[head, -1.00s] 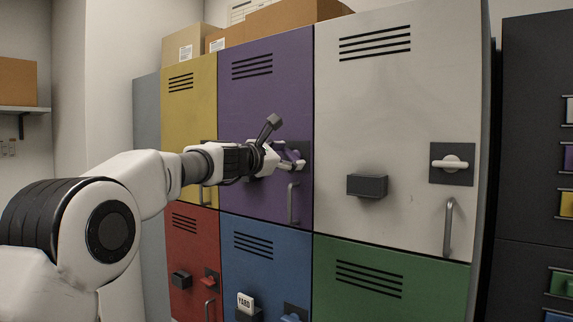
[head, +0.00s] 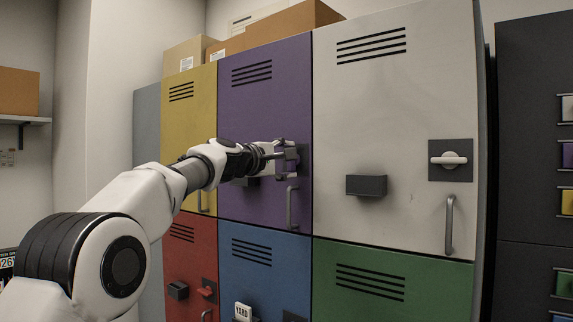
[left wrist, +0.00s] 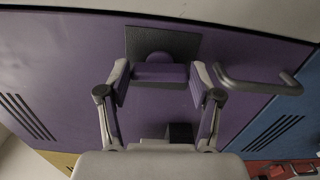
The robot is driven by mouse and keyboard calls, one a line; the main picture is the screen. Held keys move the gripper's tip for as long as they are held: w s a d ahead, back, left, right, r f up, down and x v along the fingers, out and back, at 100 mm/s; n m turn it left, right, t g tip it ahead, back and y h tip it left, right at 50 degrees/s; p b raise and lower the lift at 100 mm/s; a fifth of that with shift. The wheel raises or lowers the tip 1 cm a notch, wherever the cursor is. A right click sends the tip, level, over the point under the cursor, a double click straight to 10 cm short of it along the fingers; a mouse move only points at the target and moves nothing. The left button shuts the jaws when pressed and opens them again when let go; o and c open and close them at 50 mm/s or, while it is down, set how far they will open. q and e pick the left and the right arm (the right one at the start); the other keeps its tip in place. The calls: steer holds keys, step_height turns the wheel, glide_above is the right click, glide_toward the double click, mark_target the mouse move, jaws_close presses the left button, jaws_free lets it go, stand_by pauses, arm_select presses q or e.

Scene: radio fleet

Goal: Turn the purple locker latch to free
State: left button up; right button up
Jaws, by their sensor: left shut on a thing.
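The purple locker (head: 262,105) is in the upper row, between the yellow and white lockers. Its latch is a purple bar (left wrist: 160,73) on a round hub over a dark plate (left wrist: 180,42). My left gripper (left wrist: 158,82) is shut on this bar, with one finger at each end. In the left wrist view the bar lies nearly parallel to the door's pull handle (left wrist: 258,84), so it stands about upright on the door. In the head view my left gripper (head: 284,160) largely hides the latch. My right gripper is out of view.
The pull handle (head: 292,205) sits just below the latch, close to my fingers. A dark block (left wrist: 180,132) sticks out of the purple door beside the latch. The white locker (head: 390,120) on the right has a crosswise white latch (head: 448,160).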

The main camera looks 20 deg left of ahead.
arm_select(q)
steer(key=shift+r+m, duration=0.1)
steer(key=shift+m, duration=0.4)
steer(key=o, duration=0.9)
steer(key=shift+c, duration=0.2)
steer(key=shift+o, duration=1.4)
steer(key=shift+w, duration=0.15)
steer(key=v, duration=1.2)
steer(key=shift+w, duration=0.1)
